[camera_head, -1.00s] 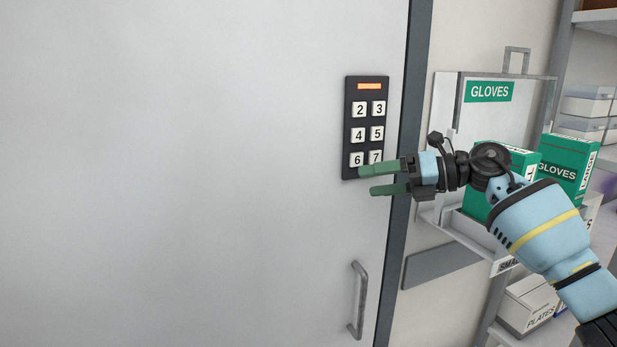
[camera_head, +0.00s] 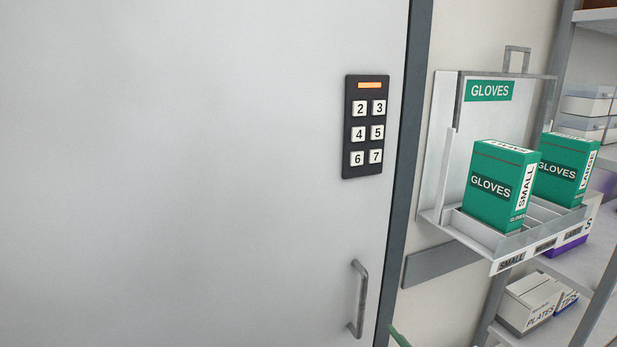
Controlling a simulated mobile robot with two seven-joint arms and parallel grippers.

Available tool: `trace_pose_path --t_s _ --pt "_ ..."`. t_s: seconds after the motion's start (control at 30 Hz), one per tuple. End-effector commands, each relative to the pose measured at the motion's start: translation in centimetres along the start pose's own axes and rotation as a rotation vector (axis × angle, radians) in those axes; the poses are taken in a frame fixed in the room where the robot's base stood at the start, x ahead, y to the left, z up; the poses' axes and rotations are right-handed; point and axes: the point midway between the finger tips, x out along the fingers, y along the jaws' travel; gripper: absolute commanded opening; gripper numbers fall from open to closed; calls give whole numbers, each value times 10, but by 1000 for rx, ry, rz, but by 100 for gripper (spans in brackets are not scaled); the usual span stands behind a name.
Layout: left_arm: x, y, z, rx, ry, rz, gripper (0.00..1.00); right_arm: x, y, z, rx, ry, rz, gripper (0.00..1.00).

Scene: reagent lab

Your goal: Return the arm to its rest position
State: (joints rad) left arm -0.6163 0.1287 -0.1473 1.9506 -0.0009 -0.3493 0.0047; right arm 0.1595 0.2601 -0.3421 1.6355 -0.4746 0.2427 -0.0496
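Only a green fingertip of my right gripper (camera_head: 399,338) shows, at the bottom edge of the head view, right of the door handle. The rest of that gripper and its arm are out of the picture, so its opening cannot be seen. My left gripper is not in view. A dark keypad (camera_head: 366,127) with several white number buttons and an orange bar at its top is on the large grey door (camera_head: 200,170). Nothing touches the keypad.
The door has a metal handle (camera_head: 359,300) low at its right. On the wall to the right, a glove rack (camera_head: 465,226) holds a small-size green box (camera_head: 490,190) and a large-size one (camera_head: 565,172). Shelves with boxes stand at the far right.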

Motion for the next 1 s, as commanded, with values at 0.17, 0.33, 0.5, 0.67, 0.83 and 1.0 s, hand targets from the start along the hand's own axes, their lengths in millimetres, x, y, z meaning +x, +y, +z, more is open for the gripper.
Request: trace_pose_path --t_s 0.17,0.33,0.5,0.67,0.83,1.0 --pt "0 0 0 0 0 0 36 -77 -50 37 254 -268 -4 90" --pt "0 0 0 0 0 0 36 -161 -98 59 480 -532 -18 90" --pt "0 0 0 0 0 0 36 -245 -138 63 674 -775 -36 90" --pt "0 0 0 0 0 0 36 -297 -160 57 788 -924 -50 90" --pt "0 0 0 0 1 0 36 -317 -168 53 831 -982 -58 90" --pt "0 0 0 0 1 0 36 -318 -169 53 832 -984 -58 90"
